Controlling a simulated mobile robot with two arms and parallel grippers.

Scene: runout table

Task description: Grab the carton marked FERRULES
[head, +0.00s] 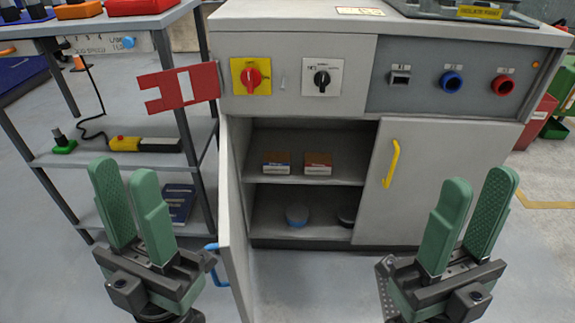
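Two small brown cartons with printed front labels stand side by side on the upper shelf inside the open cabinet: a left carton (276,162) and a right carton (318,163). Their lettering is too small to read, so I cannot tell which is marked FERRULES. My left gripper (128,180) is open and empty, in front of the shelf rack and left of the open cabinet door. My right gripper (483,190) is open and empty, in front of the closed right door. Both grippers are apart from the cartons.
The cabinet's left door (235,225) stands open toward me, with a blue handle (216,262). The right door (405,175) is shut, with a yellow handle (391,163). A blue-topped round item (297,215) and a dark one (347,215) sit on the lower shelf. A red plate (182,87) juts left.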

